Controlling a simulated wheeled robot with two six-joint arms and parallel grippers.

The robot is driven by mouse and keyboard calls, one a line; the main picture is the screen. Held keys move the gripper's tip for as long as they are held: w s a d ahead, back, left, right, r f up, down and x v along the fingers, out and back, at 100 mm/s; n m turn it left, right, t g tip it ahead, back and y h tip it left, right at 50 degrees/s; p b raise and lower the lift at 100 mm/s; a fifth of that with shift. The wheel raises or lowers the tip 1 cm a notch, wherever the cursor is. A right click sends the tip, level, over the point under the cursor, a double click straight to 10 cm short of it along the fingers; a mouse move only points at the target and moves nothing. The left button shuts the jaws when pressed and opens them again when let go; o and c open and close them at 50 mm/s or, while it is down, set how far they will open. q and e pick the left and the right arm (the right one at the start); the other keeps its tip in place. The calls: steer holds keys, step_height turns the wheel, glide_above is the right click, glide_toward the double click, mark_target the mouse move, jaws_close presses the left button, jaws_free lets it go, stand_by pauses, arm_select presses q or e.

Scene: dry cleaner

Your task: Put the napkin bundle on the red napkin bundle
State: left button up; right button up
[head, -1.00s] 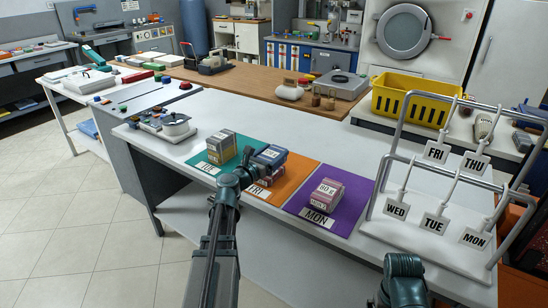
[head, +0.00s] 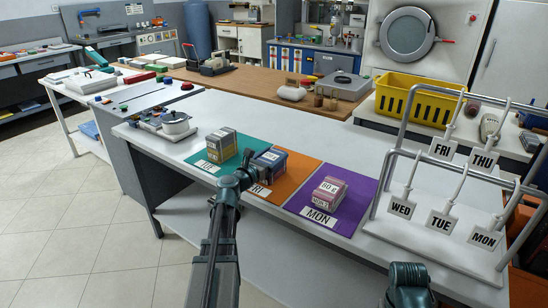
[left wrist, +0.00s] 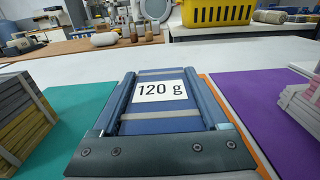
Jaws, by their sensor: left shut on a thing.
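The blue napkin bundle (head: 270,158) is over the orange FRI mat, with a white label that reads 120 g in the left wrist view (left wrist: 160,90). My left gripper (head: 254,160) is shut on it, with one finger along each side. The red napkin bundle is hidden under the blue one and my gripper, so I cannot tell whether the two touch. The blue bundle looks level. My right gripper is out of view.
A pink bundle (head: 328,193) stands on the purple MON mat (head: 357,204) to the right. A white tag rack (head: 440,250) stands at the counter's right. The counter behind the mats is clear.

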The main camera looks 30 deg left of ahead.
arm_select(q)
steer(key=shift+f, duration=0.25)
steer(key=o, duration=1.3)
steer(key=shift+r, duration=0.1)
steer(key=shift+o, duration=0.2)
steer(key=shift+r, duration=0.2)
steer(key=s, duration=0.8)
steer(key=s+a, duration=0.1)
steer(key=s, duration=0.3)
steer(key=w, duration=0.7)
steer(key=w+d, duration=0.1)
steer(key=w, duration=0.3)
steer(key=shift+w, duration=0.25)
steer(key=shift+w+f, duration=0.25)
steer(key=shift+w, duration=0.05)
steer(key=shift+r, duration=0.2)
